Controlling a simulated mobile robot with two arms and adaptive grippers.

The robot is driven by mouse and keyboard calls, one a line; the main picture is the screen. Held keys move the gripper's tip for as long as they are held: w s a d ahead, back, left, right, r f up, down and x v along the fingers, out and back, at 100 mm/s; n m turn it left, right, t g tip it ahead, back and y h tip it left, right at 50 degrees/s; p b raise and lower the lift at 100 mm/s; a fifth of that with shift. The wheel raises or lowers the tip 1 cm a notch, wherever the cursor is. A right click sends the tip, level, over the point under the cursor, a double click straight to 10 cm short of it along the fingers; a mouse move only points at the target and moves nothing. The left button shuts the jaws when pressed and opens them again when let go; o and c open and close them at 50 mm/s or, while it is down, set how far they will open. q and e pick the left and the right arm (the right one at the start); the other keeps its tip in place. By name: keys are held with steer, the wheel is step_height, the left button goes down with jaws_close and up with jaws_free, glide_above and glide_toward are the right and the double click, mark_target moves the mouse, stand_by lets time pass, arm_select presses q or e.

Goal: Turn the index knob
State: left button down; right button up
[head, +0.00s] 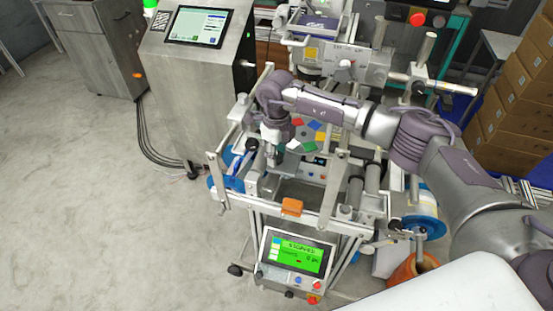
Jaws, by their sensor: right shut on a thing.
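My right arm reaches in from the right across the machine. Its gripper (272,160) points down into the machine frame, left of a group of coloured patches (309,146). The gripper is shut on a small part that I take to be the index knob, which the fingers hide almost wholly. How far the knob is turned cannot be seen. My left gripper is not in view.
Metal rails and posts of the machine frame (325,216) stand close around the gripper. A green-lit screen (297,254) sits below in front. A steel cabinet with a tablet screen (198,27) stands behind left. Cardboard boxes (518,95) are stacked at right. The floor at left is clear.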

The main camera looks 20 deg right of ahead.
steer(key=n+b, duration=0.5)
steer(key=shift+f+b, duration=0.2)
steer(key=shift+b, duration=0.2)
steer(key=shift+r+n+b, duration=0.2)
steer(key=shift+n+b, duration=1)
steer(key=shift+n, duration=0.5)
steer(key=shift+r, duration=0.1)
steer(key=o, duration=1.1)
steer(key=shift+o, duration=0.2)
step_height(320, 180, up, 12)
